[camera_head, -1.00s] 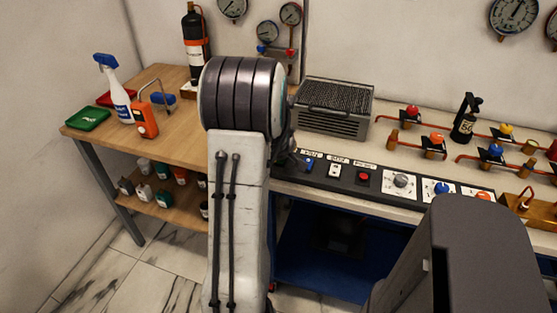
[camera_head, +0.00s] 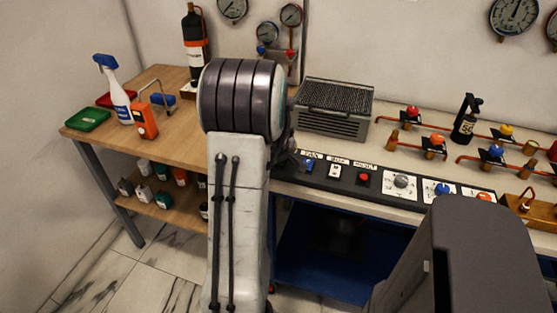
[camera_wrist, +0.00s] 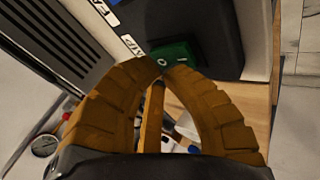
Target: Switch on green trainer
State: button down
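A green rocker switch (camera_wrist: 178,54), marked O and I, sits in a dark panel at the top middle of the wrist view. My gripper (camera_wrist: 163,70) has two orange-brown ribbed fingers, and their tips come together right at the switch's near edge. The gripper looks shut with nothing held between the tips. I cannot tell whether the tips touch or press the switch. In the head view my arm hides the green switch and most of the gripper.
On the bench panel in the head view are a blue switch (camera_head: 308,165), a white switch (camera_head: 335,171), a red button (camera_head: 363,179) and a grey knob (camera_head: 401,181). A grey grilled box (camera_head: 333,108) stands behind. A wooden table (camera_head: 160,95) is left.

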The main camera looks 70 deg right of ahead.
jog(key=shift+r, duration=0.6)
jog(key=shift+d, duration=0.1)
jog(key=shift+d+r+p, duration=0.15)
jog(key=shift+r+p, duration=0.8)
jog(key=shift+r, duration=0.3)
jog(key=shift+d+r+p, duration=0.1)
jog(key=shift+r+p, duration=0.85)
jog(key=shift+r, duration=0.3)
